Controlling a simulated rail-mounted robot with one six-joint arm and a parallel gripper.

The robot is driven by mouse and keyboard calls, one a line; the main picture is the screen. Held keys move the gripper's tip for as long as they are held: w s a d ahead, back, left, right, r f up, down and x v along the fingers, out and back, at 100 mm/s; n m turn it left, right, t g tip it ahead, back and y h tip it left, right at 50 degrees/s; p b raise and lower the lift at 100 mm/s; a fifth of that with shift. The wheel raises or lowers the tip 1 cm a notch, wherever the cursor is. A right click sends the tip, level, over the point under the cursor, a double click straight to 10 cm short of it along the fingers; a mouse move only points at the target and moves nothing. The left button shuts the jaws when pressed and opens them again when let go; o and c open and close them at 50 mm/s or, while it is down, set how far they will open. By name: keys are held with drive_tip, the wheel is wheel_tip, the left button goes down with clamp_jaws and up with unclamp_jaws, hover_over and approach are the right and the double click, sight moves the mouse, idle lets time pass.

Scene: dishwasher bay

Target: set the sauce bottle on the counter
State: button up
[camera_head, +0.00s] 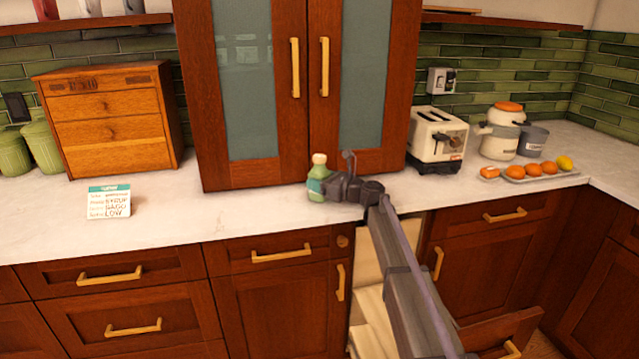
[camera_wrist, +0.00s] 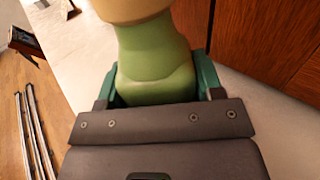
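The sauce bottle (camera_head: 318,178) is green with a cream cap and stands upright at the white counter (camera_head: 250,212), just in front of the tall glass-fronted cabinet. My gripper (camera_head: 327,188) reaches it from the right. In the wrist view the bottle (camera_wrist: 155,62) fills the space between the two green fingers (camera_wrist: 155,85), which lie close against its sides. The gripper looks shut on the bottle. The bottle's base appears at counter level in the head view, but I cannot tell whether it touches the surface.
The tall cabinet (camera_head: 265,90) rises right behind the bottle. A toaster (camera_head: 436,139) and a tray of oranges (camera_head: 540,172) are to the right. A small card (camera_head: 109,201) and wooden drawer box (camera_head: 108,120) are to the left. The counter between card and bottle is clear.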

drive_tip(key=shift+r, duration=0.1)
drive_tip(key=c, duration=0.7)
